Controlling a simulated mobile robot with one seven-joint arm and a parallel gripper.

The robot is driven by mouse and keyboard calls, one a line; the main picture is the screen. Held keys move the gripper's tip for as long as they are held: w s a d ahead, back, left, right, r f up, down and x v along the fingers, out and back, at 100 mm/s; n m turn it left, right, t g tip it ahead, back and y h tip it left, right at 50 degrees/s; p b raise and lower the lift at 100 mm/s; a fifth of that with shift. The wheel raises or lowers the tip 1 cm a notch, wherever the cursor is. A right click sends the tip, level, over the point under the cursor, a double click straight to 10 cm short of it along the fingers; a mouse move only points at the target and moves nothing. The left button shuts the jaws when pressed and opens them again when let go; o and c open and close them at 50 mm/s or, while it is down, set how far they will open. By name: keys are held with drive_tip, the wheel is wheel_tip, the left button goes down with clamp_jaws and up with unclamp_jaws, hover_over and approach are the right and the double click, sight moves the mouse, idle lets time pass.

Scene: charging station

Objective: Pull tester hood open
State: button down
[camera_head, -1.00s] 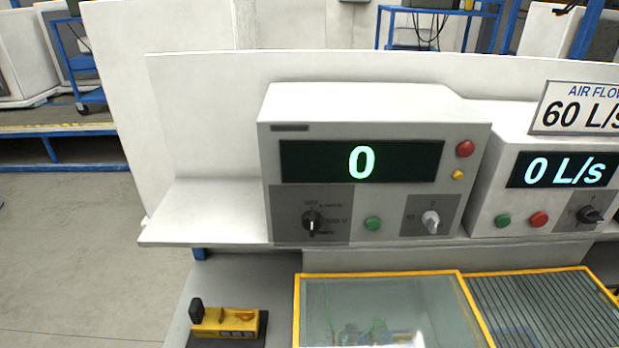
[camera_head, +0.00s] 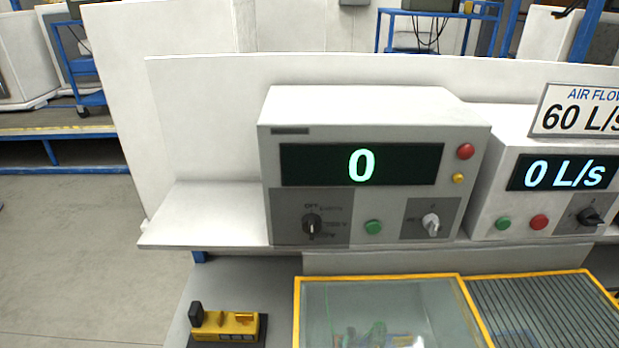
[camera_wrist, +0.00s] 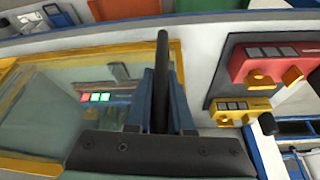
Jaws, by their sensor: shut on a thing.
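The tester hood (camera_head: 390,300) is a clear pane in a yellow frame, at the bottom of the head view. It lies in front of the grey tester box, whose display reads 0. The pane and yellow frame (camera_wrist: 176,62) also show in the wrist view. There, my gripper (camera_wrist: 162,90) is shut on a dark upright bar, which looks like the hood handle (camera_wrist: 163,45), beside the frame's side edge. My gripper does not show in the head view. How far the hood is raised is hard to tell.
A slatted yellow-framed panel (camera_head: 545,310) lies right of the hood. A yellow device (camera_head: 225,325) sits to its left. The wrist view shows red (camera_wrist: 270,65) and yellow (camera_wrist: 245,110) lever units close to the gripper. The air flow unit (camera_head: 540,185) stands right of the tester box.

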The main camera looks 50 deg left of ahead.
drive_tip(key=w+d+b, duration=0.7)
drive_tip(key=w+d, duration=1.3)
drive_tip(key=w, duration=0.4)
drive_tip(key=shift+w+d+b, duration=0.2)
drive_tip(key=shift+d+b, duration=0.1)
drive_tip(key=shift+d, duration=0.1)
drive_tip(key=c, duration=0.8)
unclamp_jaws()
drive_tip(key=v, duration=1.3)
drive_tip(key=shift+b, duration=0.4)
